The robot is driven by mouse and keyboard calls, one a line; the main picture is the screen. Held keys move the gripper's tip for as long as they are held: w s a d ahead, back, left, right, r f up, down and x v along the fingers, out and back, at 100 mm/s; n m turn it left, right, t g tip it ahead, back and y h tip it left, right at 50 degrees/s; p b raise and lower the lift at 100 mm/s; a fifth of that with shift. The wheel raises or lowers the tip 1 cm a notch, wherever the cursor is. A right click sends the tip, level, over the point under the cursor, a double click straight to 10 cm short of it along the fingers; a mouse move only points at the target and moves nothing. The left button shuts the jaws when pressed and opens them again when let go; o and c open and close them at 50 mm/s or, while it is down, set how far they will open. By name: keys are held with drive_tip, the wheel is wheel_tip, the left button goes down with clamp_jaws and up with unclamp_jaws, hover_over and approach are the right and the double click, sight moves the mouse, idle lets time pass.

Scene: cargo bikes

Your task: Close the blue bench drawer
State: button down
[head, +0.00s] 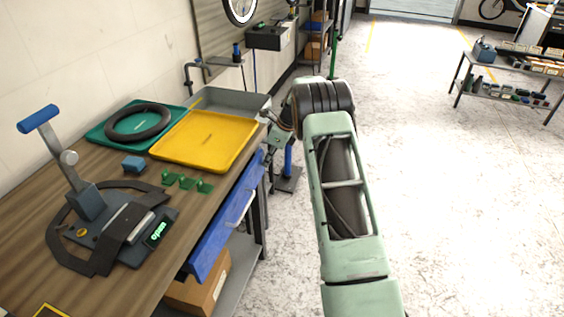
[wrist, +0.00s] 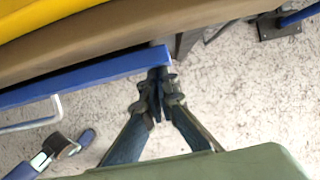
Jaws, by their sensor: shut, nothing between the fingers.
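The blue bench drawer (head: 215,240) is under the front edge of the wooden workbench. Its front stands slightly out from the bench edge, with a pale handle (head: 240,208) on it. In the wrist view the drawer's blue front (wrist: 95,79) runs in from the left and ends near the middle. My gripper (wrist: 157,78) is shut and empty, with its fingertips at the right end of that front. They look close to or touching it; I cannot tell which. In the head view my gripper is partly hidden at the far end of the drawer, beside the bench.
On the bench (head: 120,195) are a yellow tray (head: 210,138), a teal tray with a black tyre (head: 139,123), a grey tray and a blue-handled press tool (head: 85,195). A cardboard box (head: 195,292) sits on the shelf below.

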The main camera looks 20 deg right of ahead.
sight(258, 158)
drive_tip(key=shift+w+a, duration=0.75)
drive_tip(key=shift+a, duration=0.35)
drive_tip(key=shift+w+a+r, duration=0.1)
drive_tip(key=shift+w+a, duration=0.05)
drive_tip(key=shift+a, duration=0.1)
